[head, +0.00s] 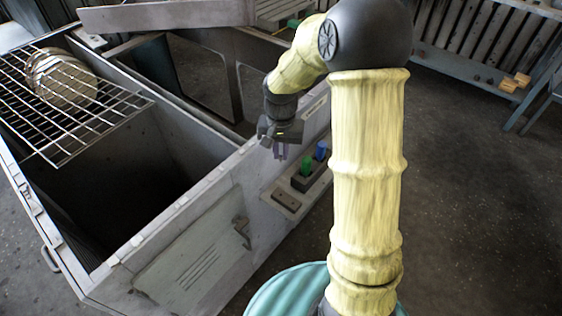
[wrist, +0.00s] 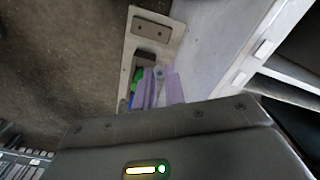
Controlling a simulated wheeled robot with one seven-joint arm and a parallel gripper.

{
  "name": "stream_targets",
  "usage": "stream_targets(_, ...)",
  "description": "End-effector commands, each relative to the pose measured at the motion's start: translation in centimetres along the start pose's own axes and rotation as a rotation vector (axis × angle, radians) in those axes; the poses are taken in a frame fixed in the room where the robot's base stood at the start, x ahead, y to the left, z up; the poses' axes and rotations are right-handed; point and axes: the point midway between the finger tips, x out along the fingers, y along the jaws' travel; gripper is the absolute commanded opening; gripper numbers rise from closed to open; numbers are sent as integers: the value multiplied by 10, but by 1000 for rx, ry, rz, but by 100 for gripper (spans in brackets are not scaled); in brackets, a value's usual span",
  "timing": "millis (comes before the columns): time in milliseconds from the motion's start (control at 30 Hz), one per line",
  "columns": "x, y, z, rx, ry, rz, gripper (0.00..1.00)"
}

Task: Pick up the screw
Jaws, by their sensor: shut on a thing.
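My gripper (head: 280,155) hangs beside the long side wall of the grey metal housing, above and a little left of a small ledge. In the wrist view its two purple fingers (wrist: 160,90) are closed around a small grey-blue piece, which looks like the screw (wrist: 158,74). Only its end shows between the fingers; the rest is hidden. In the head view the screw is too small to make out.
The ledge (head: 285,199) carries a dark holder (head: 313,178) with a green piece (head: 306,167) and a blue piece (head: 321,150). The housing (head: 190,215) is open on top, with a wire rack (head: 100,125) across it bearing round metal parts (head: 62,80).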

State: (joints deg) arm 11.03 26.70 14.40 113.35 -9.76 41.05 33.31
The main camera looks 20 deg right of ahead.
Motion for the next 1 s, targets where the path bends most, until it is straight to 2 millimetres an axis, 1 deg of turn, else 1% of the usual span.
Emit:
stream_targets(33, -6, 0, 0, 0, 1, 0, 1)
stream_targets(133, -11, 0, 0, 0, 0, 1, 1)
stream_targets(733, -12, 0, 0, 0, 0, 1, 1)
stream_targets(1000, -33, 0, 0, -1, 0, 1, 1)
